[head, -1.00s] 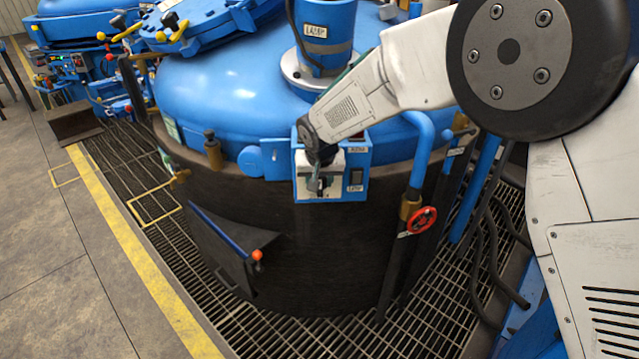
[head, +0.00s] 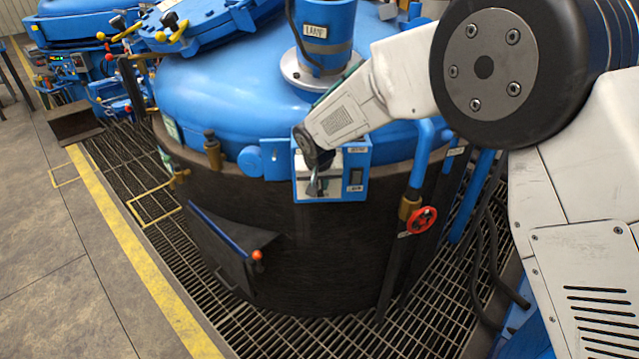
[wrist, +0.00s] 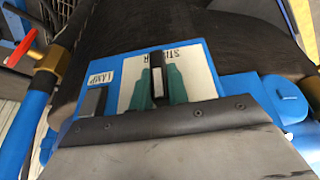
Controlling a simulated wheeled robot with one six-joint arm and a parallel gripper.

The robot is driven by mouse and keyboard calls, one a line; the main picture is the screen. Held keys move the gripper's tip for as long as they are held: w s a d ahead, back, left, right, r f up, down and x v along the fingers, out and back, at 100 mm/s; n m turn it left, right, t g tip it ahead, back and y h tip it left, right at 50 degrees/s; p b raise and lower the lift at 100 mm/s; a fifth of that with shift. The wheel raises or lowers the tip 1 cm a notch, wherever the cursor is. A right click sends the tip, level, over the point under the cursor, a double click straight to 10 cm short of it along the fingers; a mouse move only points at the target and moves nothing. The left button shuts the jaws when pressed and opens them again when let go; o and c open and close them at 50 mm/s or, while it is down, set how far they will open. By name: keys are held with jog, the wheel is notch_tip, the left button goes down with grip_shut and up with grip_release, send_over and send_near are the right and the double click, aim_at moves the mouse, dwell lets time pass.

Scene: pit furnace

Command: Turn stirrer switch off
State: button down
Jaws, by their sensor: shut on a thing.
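The stirrer switch (wrist: 157,82) is a narrow upright handle, dark with a pale face, on a white plate (wrist: 203,80) in the wrist view. The plate's upside-down label is partly covered. My gripper (wrist: 158,87) has its two teal fingers on either side of the handle and is shut on it. In the head view the blue control box (head: 365,190) is on the front of the furnace, and my gripper (head: 314,187) is at its left part. There my wrist and fingers hide most of the switch.
A dark lamp switch (wrist: 92,102) sits beside the white plate; it also shows in the head view (head: 356,177). A red valve wheel (head: 423,220) is at the lower right of the box.

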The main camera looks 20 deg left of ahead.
jog(key=h, duration=0.1)
jog(key=t+h, duration=0.1)
jog(key=h, duration=0.1)
jog(key=shift+s+a+f+n+t+h, duration=0.1)
jog(key=shift+s+a+n+t+h, duration=0.05)
jog(key=shift+a+n+t+h, duration=0.2)
jog(key=shift+a+f+n+t+h, duration=0.1)
jog(key=shift+n+t+h, duration=0.3)
jog(key=shift+h, duration=0.5)
jog(key=shift+a+n+t+h, duration=0.15)
jog(key=shift+t+h, duration=0.4)
jog(key=shift+h, duration=0.3)
jog(key=shift+d, duration=0.1)
jog(key=shift+s, duration=0.1)
jog(key=c, duration=1.4)
grip_release()
jog(key=shift+o, duration=0.2)
jog(key=v, duration=0.7)
jog(key=shift+s+a, duration=0.25)
